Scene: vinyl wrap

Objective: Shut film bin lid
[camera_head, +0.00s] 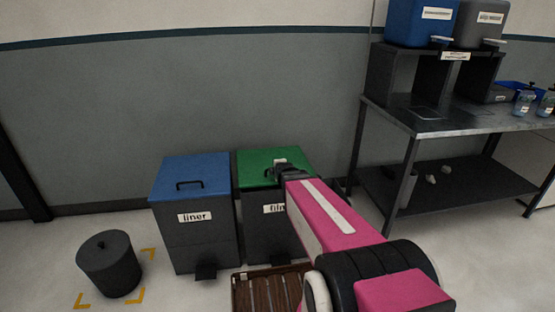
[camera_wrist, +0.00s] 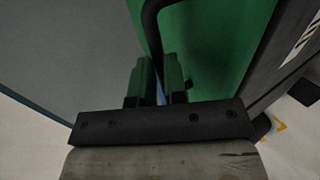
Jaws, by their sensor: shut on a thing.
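The film bin (camera_head: 255,222) is a dark grey box with a green lid (camera_head: 252,160), and its white label is partly hidden by my arm. The lid looks flat on the bin, about level with the blue lid beside it. My gripper (camera_head: 278,172) is at the lid's black handle. In the wrist view, the green lid (camera_wrist: 215,40) fills the middle and the black handle (camera_wrist: 150,22) runs down to my fingertips (camera_wrist: 158,72). My gripper is shut on the handle, though the contact itself is dark and partly hidden.
The liner bin (camera_head: 193,235) with a blue lid stands just left. A round dark bin (camera_head: 109,265) stands by yellow floor marks. A brown slatted crate (camera_head: 262,290) lies in front, partly behind my arm. A metal table (camera_head: 460,125) with dispensers stands at right.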

